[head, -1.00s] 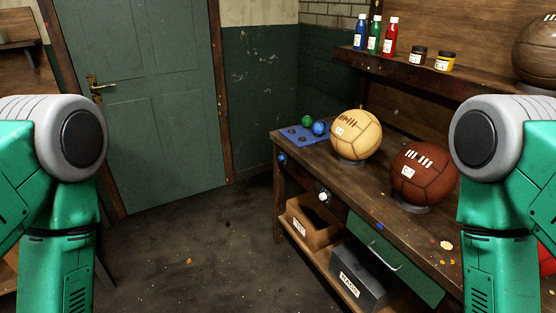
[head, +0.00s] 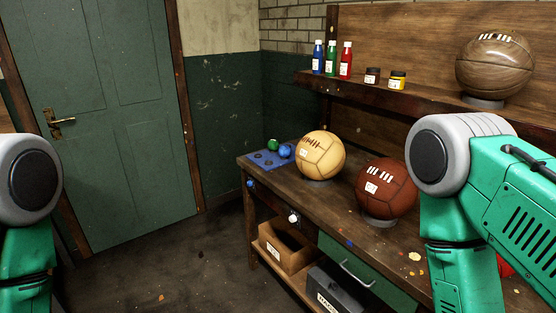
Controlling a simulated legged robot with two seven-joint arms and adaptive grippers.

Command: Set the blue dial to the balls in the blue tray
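A flat blue tray (head: 265,163) lies on the far left end of the wooden workbench. In it are a small green ball (head: 272,145) and a small blue ball (head: 285,151), and dark round hollows show at its front. A small blue dial (head: 250,183) sits on the bench's front edge below the tray. Its setting is too small to read. A white dial (head: 294,218) is further right on the bench front. My two arms show at the left and right edges, but neither gripper is in view.
A tan ball (head: 321,156) and a red-brown ball (head: 386,188) rest on stands on the workbench (head: 330,215). A shelf holds bottles, jars and a brown ball (head: 494,66). A wooden box (head: 284,247) sits below. The floor at left is clear.

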